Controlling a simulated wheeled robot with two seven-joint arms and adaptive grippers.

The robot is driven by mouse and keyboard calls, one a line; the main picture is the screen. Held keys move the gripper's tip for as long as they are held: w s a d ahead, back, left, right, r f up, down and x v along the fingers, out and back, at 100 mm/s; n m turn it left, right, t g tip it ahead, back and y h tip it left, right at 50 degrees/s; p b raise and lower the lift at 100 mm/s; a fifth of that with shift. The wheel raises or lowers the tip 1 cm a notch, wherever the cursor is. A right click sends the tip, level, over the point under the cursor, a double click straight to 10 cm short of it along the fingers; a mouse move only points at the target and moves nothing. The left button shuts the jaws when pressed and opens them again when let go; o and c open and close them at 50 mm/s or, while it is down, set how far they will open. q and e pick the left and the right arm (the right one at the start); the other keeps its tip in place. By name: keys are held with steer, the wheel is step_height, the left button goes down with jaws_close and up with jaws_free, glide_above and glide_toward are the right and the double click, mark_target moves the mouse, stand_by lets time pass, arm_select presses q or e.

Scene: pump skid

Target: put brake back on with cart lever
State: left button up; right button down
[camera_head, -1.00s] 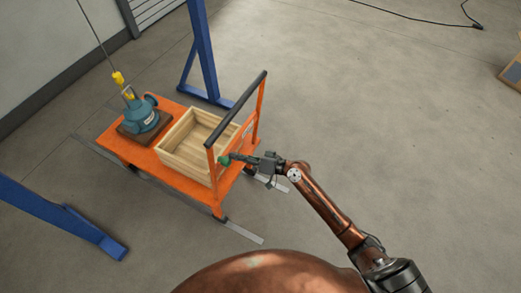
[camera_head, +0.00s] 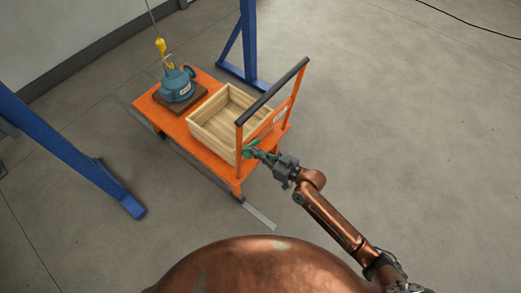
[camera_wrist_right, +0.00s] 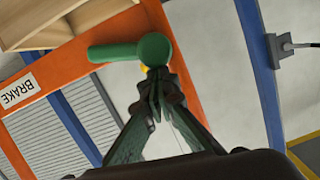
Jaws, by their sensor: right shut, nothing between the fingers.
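The green brake lever (camera_wrist_right: 115,51) is mounted on the orange upright of the cart (camera_head: 209,158). In the right wrist view it points left from its round hub, towards the side with the white BRAKE label (camera_wrist_right: 18,90). My right gripper (camera_wrist_right: 157,88) is shut and empty, with its fingertips just below the hub. Whether they touch it, I cannot tell. In the head view the right gripper (camera_head: 261,154) is at the near post below the black handlebar (camera_head: 272,91), partly covering the lever. My left gripper is not in view.
A wooden crate (camera_head: 195,133) and a teal pump (camera_head: 177,84) on a dark base are on the cart deck. A yellow hook (camera_head: 161,46) hangs at the pump. Blue gantry legs (camera_head: 70,155) stand around the cart. The floor to the right is clear.

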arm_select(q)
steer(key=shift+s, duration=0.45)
arm_select(e)
steer(key=shift+f, duration=0.1)
